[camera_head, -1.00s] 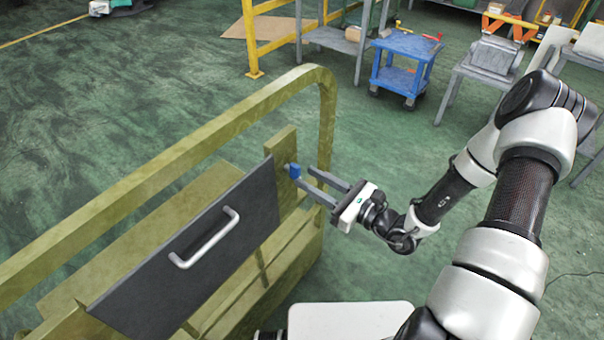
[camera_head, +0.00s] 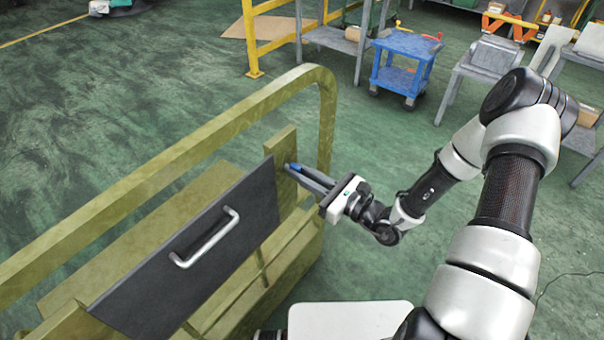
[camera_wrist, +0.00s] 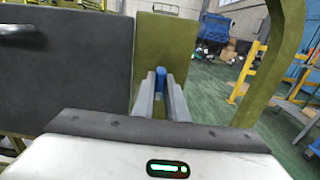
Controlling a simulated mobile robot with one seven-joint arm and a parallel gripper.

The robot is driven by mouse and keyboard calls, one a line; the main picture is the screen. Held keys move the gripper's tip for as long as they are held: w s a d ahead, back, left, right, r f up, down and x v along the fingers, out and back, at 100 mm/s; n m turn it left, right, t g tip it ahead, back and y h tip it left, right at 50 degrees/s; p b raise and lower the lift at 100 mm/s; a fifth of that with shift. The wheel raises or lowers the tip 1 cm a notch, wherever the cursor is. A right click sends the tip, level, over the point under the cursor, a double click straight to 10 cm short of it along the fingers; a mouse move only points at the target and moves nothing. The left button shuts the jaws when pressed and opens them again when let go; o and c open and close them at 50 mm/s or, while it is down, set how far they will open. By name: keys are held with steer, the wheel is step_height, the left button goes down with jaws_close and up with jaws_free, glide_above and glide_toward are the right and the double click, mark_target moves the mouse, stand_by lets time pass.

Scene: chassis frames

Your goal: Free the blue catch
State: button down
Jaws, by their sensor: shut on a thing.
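The blue catch (camera_head: 295,168) is a small blue piece on the olive post at the right end of the dark grey panel (camera_head: 195,250). My gripper (camera_head: 298,172) is shut on the blue catch, with its fingers on either side of it. In the wrist view the blue catch (camera_wrist: 160,78) shows between the two grey fingertips (camera_wrist: 161,92), in front of the olive post (camera_wrist: 165,45). The fingers hide most of the catch. The panel bears a light grey bar handle (camera_head: 205,240) and stands upright against the olive frame.
An olive rail (camera_head: 180,155) runs above and behind the panel and bends down at its right end, close to my gripper. A blue cart (camera_head: 403,65) and grey tables stand farther back. The green floor (camera_head: 100,110) beyond the frame is mostly clear.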

steer(key=shift+n, duration=0.3)
steer(key=shift+s+a+f+n+b, duration=0.1)
steer(key=shift+n+b, duration=2.15)
steer(key=shift+n, duration=0.65)
steer(key=shift+s+f+n+b, duration=0.1)
steer(key=shift+f+n+b, duration=0.05)
steer(key=shift+n+b, duration=2.4)
steer(key=shift+a+f+n+b, duration=0.1)
steer(key=shift+n+b, duration=1.8)
steer(key=shift+n, duration=1.35)
steer(key=c, duration=1.8)
jaws_free()
steer(key=shift+r, duration=0.1)
steer(key=shift+o, duration=0.2)
steer(key=v, duration=1.7)
steer(key=shift+s+d+p, duration=0.2)
steer(key=shift+d+p, duration=0.05)
steer(key=shift+p, duration=0.2)
